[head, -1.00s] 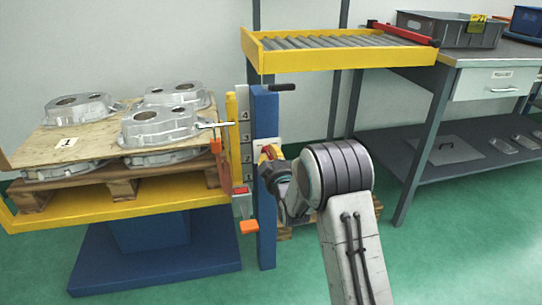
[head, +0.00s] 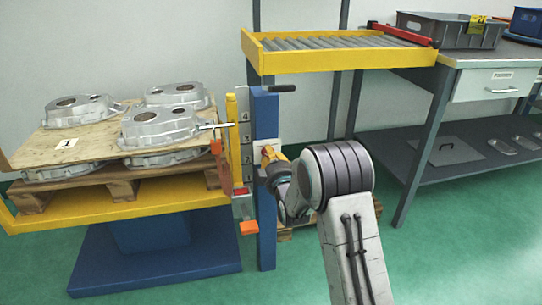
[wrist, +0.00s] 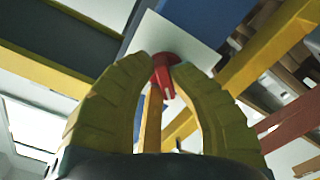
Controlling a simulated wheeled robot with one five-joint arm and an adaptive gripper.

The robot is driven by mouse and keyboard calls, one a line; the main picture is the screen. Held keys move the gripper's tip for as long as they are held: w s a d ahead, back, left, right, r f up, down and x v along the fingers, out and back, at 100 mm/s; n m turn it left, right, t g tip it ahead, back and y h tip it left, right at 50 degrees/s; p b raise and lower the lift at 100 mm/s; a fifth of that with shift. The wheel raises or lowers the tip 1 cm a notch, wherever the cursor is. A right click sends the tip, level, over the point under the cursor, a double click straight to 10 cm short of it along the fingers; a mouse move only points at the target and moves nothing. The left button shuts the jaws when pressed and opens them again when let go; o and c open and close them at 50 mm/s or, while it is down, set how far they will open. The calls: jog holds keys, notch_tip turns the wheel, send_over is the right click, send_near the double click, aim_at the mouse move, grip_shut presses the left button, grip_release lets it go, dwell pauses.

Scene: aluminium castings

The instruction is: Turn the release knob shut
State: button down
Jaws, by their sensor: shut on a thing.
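The release knob (wrist: 164,72) is red and shows in the wrist view in front of a white plate (wrist: 190,40) on the blue post (head: 264,115). My gripper (wrist: 161,62) has its two yellow fingers closed in on the knob from both sides, with the fingertips at it. In the head view my gripper (head: 268,153) is at the post's plate, small and partly hidden by my own wrist. The knob itself is mostly hidden there, so its turn angle cannot be read in that view.
A yellow lift table (head: 130,208) with a pallet of castings (head: 160,125) stands left of the post. A yellow roller conveyor (head: 340,55) is above right. A grey workbench (head: 500,55) stands at right. A black handle (head: 282,87) juts from the post above my gripper.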

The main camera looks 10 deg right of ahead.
jog(key=shift+a+r, duration=0.1)
jog(key=c, duration=1.1)
grip_release()
jog(key=shift+s, duration=0.1)
jog(key=shift+s, duration=5.9)
